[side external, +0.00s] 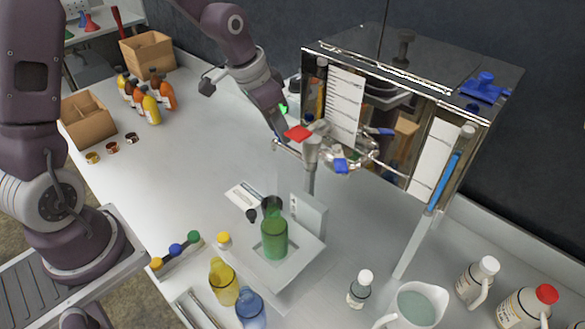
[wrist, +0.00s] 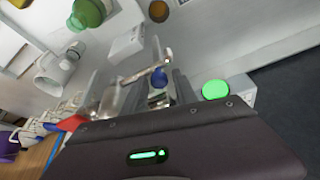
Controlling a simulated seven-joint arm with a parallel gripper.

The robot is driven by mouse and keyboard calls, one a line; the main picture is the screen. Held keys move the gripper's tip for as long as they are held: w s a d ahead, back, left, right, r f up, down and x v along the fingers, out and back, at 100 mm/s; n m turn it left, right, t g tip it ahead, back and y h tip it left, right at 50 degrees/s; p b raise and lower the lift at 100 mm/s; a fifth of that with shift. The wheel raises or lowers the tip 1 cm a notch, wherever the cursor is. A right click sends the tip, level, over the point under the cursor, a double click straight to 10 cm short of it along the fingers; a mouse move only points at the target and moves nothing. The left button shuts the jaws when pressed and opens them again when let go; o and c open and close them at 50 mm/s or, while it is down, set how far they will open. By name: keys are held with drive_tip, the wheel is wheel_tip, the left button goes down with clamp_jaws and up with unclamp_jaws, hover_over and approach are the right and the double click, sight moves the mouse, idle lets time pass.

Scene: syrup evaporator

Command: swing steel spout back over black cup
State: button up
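The steel spout assembly stands in front of the shiny steel evaporator box (side external: 400,75) in the side external view, on an upright post (side external: 311,160) with a red lever (side external: 298,132). A thin steel spout arm (side external: 285,148) reaches left from it. It also shows as a steel bar (wrist: 145,74) in the wrist view. My gripper (side external: 281,132) is beside the red lever and spout; its fingers look apart in the wrist view (wrist: 140,88), with the bar between or just beyond them. Contact is unclear.
The green bottle stands on a white tray (side external: 300,268). Yellow (side external: 223,283) and blue (side external: 249,306) bottles are near the front. A white jug (side external: 415,306) and several bottles stand at the right. Blue handles (side external: 341,166) are close to the spout.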

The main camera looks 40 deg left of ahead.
drive_tip(key=shift+v, duration=2.5)
drive_tip(key=shift+s, duration=0.1)
drive_tip(key=s+d+r+n+t, duration=0.1)
drive_tip(key=s+r, duration=0.3)
drive_tip(key=s, duration=0.8)
drive_tip(key=s+d+r+n+y, duration=0.1)
drive_tip(key=s+r, duration=0.3)
drive_tip(key=s, duration=0.8)
drive_tip(key=shift+r+n+t, duration=0.25)
drive_tip(key=shift+n+t, duration=0.15)
drive_tip(key=shift+n, duration=0.1)
